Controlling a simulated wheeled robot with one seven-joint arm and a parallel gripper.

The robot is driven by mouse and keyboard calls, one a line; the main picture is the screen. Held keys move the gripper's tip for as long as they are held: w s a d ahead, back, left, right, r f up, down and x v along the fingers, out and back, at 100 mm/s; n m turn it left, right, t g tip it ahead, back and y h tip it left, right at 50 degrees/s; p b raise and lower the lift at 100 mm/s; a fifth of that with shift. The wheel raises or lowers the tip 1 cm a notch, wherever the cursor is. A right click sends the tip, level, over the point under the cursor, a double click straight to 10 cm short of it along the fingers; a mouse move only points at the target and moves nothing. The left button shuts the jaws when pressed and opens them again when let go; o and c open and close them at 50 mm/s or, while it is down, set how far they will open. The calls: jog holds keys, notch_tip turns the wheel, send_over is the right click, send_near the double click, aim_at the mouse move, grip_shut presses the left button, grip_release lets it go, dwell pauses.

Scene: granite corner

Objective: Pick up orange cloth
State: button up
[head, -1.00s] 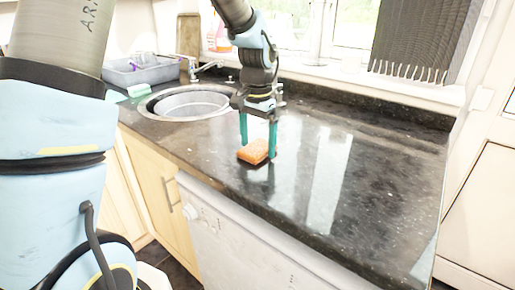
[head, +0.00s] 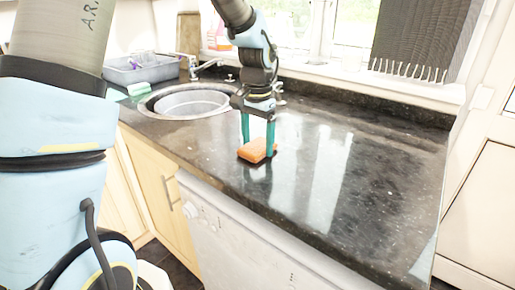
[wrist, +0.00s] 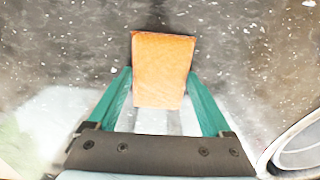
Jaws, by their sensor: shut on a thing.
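The orange cloth (head: 254,152) is a small folded, block-like piece at the middle of the dark granite worktop (head: 350,190). My gripper (head: 257,146) points straight down over it, with its two teal fingers shut on the cloth's two sides. In the wrist view the cloth (wrist: 163,72) lies between the fingertips (wrist: 160,76), and its far end reaches out beyond them. The cloth is at the worktop surface; I cannot tell whether there is a gap beneath it.
A round metal sink (head: 190,103) is behind and left of my gripper. A window sill (head: 340,75) runs along the back. The worktop to the right is clear.

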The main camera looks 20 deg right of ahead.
aim_at(257, 145)
notch_tip(257, 145, up, 10)
jog(key=b, duration=0.1)
dwell(0.4)
